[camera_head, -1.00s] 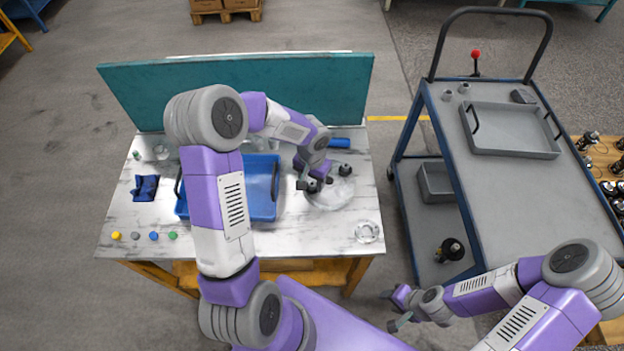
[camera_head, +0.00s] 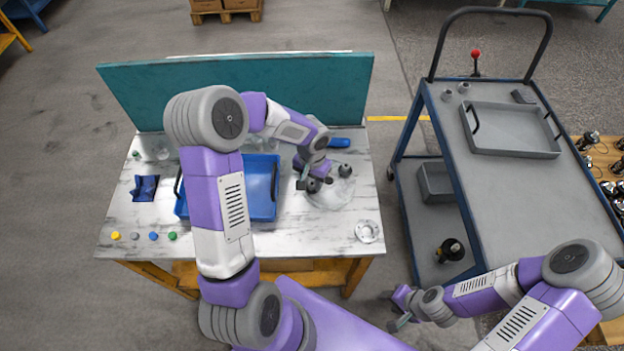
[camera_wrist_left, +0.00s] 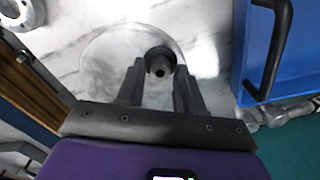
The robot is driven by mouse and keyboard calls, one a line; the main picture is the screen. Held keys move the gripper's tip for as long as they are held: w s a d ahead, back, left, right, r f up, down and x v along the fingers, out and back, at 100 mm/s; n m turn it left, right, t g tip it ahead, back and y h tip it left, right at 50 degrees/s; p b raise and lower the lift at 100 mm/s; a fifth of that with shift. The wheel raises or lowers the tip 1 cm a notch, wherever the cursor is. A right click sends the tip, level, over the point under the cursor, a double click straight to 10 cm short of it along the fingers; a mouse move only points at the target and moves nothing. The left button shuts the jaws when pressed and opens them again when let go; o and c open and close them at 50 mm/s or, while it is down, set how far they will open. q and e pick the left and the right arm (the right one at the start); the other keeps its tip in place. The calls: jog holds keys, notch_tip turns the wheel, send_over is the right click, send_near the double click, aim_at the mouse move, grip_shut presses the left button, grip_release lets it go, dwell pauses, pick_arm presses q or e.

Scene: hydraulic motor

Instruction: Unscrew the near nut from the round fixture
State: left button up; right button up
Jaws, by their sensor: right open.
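The round fixture (camera_head: 330,196) is a pale disc on the right part of the marble-topped table. It carries two dark nuts or knobs, a near one (camera_head: 314,186) and a far one (camera_head: 345,170). My left gripper (camera_head: 315,182) points down over the near nut. In the left wrist view, the dark nut with a grey centre (camera_wrist_left: 160,62) lies between my left fingertips (camera_wrist_left: 160,72), with a narrow gap showing at each side. The far nut does not show there. My right gripper (camera_head: 398,308) is open and empty, low beside the table's front right corner.
A blue tray (camera_head: 262,205) stands left of the fixture. A pale metal ring (camera_head: 367,231) lies at the table's front right. A blue item (camera_head: 340,142) lies behind the fixture. A teal panel (camera_head: 240,85) closes the back. A grey cart (camera_head: 510,190) stands right.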

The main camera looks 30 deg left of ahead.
pick_arm(q)
jog(key=shift+r+m+p, duration=0.1)
jog(key=shift+m+p, duration=0.25)
jog(key=shift+m, duration=0.35)
jog(key=m+p, duration=0.2)
jog(key=m, duration=0.2)
jog(key=m+p, duration=0.1)
jog(key=m, duration=0.2)
jog(key=shift+m+p, duration=0.3)
jog(key=shift+m, duration=0.6)
